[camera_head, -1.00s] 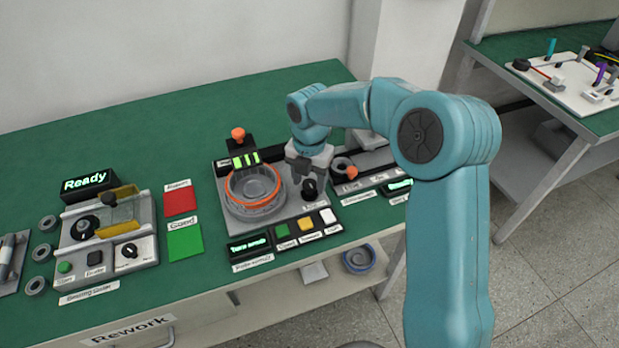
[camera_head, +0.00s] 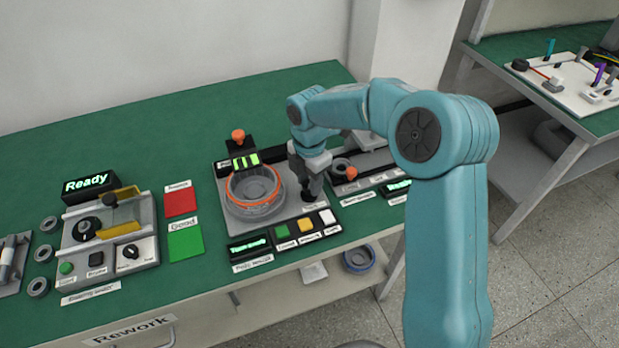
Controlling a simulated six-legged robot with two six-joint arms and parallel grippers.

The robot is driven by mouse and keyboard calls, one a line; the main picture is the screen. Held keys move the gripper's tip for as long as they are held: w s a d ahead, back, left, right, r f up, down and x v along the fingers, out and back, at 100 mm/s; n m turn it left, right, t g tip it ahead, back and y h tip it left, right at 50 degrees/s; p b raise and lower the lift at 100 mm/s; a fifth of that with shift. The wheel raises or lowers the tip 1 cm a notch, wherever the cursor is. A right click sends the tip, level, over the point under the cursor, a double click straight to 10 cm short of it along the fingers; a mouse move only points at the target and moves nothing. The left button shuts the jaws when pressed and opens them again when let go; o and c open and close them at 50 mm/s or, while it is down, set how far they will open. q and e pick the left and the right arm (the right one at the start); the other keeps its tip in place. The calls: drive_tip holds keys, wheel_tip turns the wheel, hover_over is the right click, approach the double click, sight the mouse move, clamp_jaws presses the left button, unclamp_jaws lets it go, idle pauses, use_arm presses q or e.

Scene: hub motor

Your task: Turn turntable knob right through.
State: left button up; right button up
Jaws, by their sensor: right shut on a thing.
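The turntable station is a grey plate on the green bench. Its round grey turntable (camera_head: 256,190) with an orange ring stands on the left of the plate. The black turntable knob (camera_head: 311,196) is at the plate's right side, mostly hidden by my right gripper. My right gripper (camera_head: 311,188) points down over the knob and is shut on it. A lit display (camera_head: 249,245) on the station's front shows green text too blurred to read. My left gripper is not in view.
Green, yellow and white buttons (camera_head: 306,226) line the station's front edge. An orange-topped post (camera_head: 238,136) stands behind the turntable. A station with a "Ready" display (camera_head: 88,182) is at the left, with red (camera_head: 180,202) and green (camera_head: 185,243) squares between.

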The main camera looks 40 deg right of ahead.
drive_tip(key=m, duration=0.3)
drive_tip(key=shift+r+m, duration=0.1)
drive_tip(key=shift+m, duration=0.3)
drive_tip(key=m, duration=0.4)
drive_tip(key=shift+m, duration=0.3)
drive_tip(key=m, duration=0.4)
drive_tip(key=shift+w+r, duration=0.1)
drive_tip(key=m+b, duration=0.1)
drive_tip(key=m, duration=0.8)
drive_tip(key=shift+m+b, duration=0.3)
drive_tip(key=m, duration=0.3)
drive_tip(key=shift+m, duration=0.3)
drive_tip(key=m+b, duration=0.1)
drive_tip(key=m, duration=0.3)
drive_tip(key=shift+m+b, duration=0.3)
drive_tip(key=shift+m, duration=1.5)
